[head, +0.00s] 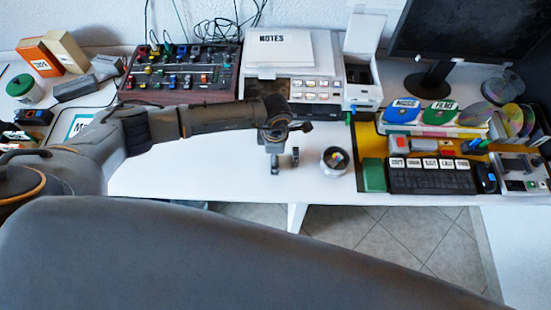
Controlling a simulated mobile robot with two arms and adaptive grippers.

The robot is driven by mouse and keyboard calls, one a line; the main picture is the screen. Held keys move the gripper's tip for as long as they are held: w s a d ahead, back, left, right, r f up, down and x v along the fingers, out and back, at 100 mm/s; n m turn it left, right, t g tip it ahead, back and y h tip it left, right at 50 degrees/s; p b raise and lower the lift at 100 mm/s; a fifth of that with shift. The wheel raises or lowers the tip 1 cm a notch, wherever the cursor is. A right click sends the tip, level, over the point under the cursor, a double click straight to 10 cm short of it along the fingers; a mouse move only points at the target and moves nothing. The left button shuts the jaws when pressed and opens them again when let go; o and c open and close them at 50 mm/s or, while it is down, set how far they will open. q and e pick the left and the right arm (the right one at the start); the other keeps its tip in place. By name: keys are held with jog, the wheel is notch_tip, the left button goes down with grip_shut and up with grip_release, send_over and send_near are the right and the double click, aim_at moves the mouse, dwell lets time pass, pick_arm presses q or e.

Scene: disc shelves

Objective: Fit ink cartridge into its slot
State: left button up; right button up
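A white machine (264,85), which looks like a printer, stands at the back middle with a "NOTES" sheet (284,47) on top. Its open front shows a dark bay with several small labelled blocks (318,84), perhaps ink cartridges in slots; the labels are too small to read. I cannot tell which block or slot is the task's. My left gripper (285,162) hangs over the white desk in front of the machine, fingers apart, with nothing visible between them. My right gripper is out of view.
A round metal tin (334,161) stands just right of my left gripper. A control box (183,74) with knobs and cables is at the back left. A keyboard (431,179) and a green box (374,176) are at right. Bare desk (200,170) lies in front.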

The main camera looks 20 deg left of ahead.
pick_arm(q)
jog(key=c, duration=1.2)
